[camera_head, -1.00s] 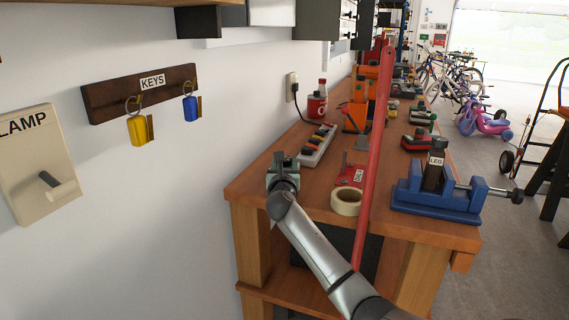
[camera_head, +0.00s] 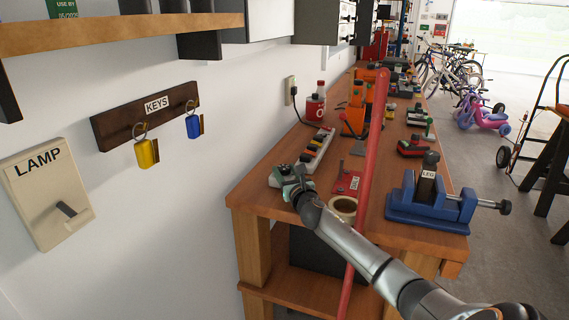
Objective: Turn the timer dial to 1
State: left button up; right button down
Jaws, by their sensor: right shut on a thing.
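My right gripper (camera_head: 284,172) is at the near left corner of the wooden workbench, low over its top. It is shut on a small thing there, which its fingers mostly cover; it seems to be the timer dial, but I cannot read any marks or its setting. A pale edge of a device shows just left of the fingers, at the near end of a power strip (camera_head: 318,146). My left gripper is not in view.
The wall left of the bench holds a LAMP switch (camera_head: 38,200) and a KEYS rack (camera_head: 112,130). A shelf (camera_head: 110,36) hangs at upper left.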

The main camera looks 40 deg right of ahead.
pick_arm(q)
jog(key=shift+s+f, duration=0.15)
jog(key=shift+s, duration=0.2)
pick_arm(e)
jog(key=shift+y, duration=0.5)
jog(key=c, duration=0.7)
grip_release()
jog(key=o, duration=0.4)
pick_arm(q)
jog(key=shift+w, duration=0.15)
pick_arm(e)
jog(key=shift+s, duration=0.1)
